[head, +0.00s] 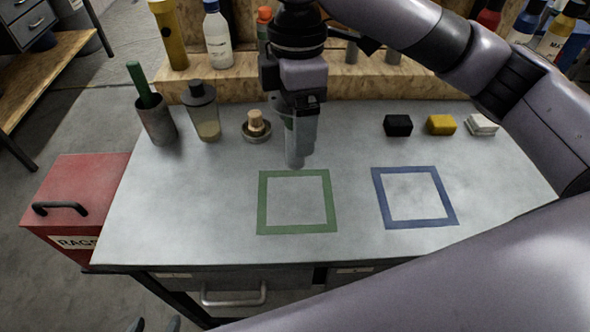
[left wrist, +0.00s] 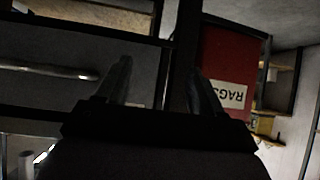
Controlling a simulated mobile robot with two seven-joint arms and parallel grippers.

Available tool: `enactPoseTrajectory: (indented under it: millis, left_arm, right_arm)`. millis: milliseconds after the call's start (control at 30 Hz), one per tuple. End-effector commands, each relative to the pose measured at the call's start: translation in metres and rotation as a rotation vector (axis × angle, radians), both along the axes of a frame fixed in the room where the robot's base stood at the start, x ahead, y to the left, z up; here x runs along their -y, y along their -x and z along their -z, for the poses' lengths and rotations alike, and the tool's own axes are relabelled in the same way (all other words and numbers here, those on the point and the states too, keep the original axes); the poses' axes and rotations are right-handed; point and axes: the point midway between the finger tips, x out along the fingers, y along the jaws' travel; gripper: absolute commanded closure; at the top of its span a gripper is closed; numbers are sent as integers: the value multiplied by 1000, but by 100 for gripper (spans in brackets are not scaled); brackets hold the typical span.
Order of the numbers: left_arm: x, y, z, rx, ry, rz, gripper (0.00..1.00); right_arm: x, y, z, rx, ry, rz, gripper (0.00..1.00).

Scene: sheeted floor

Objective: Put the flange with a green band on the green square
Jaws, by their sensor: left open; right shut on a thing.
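The green square (head: 297,229) is a green outline on the grey tabletop, empty inside. My right gripper (head: 297,160) points down just behind its far edge, above the table. It is shut on a grey thing, mostly hidden by the fingers, which seems to be the flange; a pale rim shows at its left side. I cannot make out a green band, and no other flange shows on the table. My left gripper (head: 155,325) is open and empty at the bottom edge of the head view, in front of the bench; its two fingers show in the left wrist view (left wrist: 160,85).
A blue square outline (head: 415,224) lies to the right, empty. Behind stand a cup with a green-handled tool (head: 157,122), a dark-capped jar (head: 204,112), a small dish with a cork-like piece (head: 257,128), and black, yellow and white blocks. A red rags box (head: 85,190) stands left.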

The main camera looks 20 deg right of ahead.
Motion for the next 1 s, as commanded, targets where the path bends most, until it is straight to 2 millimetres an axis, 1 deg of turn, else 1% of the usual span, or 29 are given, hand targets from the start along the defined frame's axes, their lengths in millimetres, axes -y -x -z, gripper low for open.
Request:
enactPoseTrajectory:
  millis: [33,100,200,300,467,733,800,1000]
  left_arm:
    - [0,0,0,0,0,0,33]
    - [0,0,0,0,0,0,33]
    - [0,0,0,0,0,0,33]
    - [0,0,0,0,0,0,33]
    - [0,0,0,1,0,0,33]
    - [0,0,0,2,0,0,33]
    - [0,0,0,2,0,0,33]
    - [0,-1,0,2,0,0,33]
  right_arm:
    - [1,0,15,-3,1,2,98]
    - [1,1,32,-3,1,1,98]
    - [0,0,51,-2,0,1,98]
    - [0,0,63,0,0,2,98]
    - [0,0,73,1,-1,2,98]
    - [0,0,109,0,0,1,98]
    - [0,0,112,2,-2,1,98]
    - [0,0,111,2,-1,1,98]
